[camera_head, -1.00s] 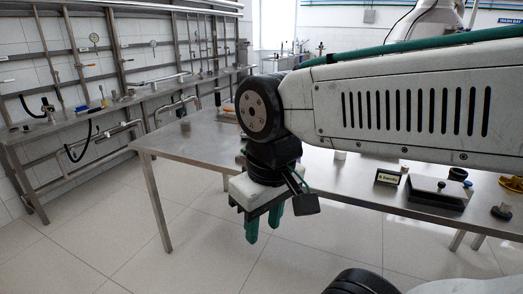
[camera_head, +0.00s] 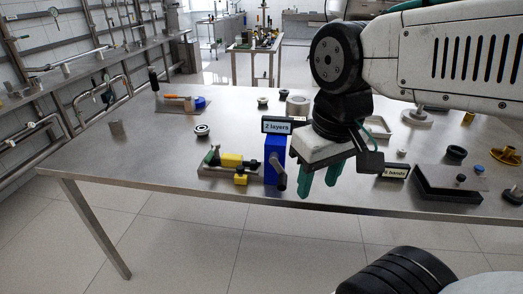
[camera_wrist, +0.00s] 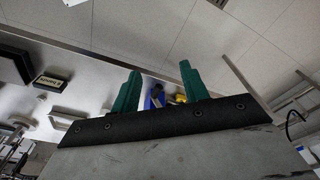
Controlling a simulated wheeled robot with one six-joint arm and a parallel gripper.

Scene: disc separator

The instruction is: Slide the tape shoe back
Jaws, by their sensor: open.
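My gripper (camera_head: 318,186) is open and empty, its two green fingers pointing down near the table's front edge. A blue block (camera_head: 274,160) with a grey cylindrical part at its front stands just left of it, under a sign reading "2 layers" (camera_head: 277,125). I cannot tell which part is the tape shoe. In the wrist view, the blue block (camera_wrist: 152,101) and yellow parts (camera_wrist: 180,98) show between the fingers (camera_wrist: 159,70), partly hidden.
The steel table (camera_head: 150,170) has clear room at its left front. A dark box (camera_head: 448,187) and a second sign (camera_head: 395,171) stand to the right.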

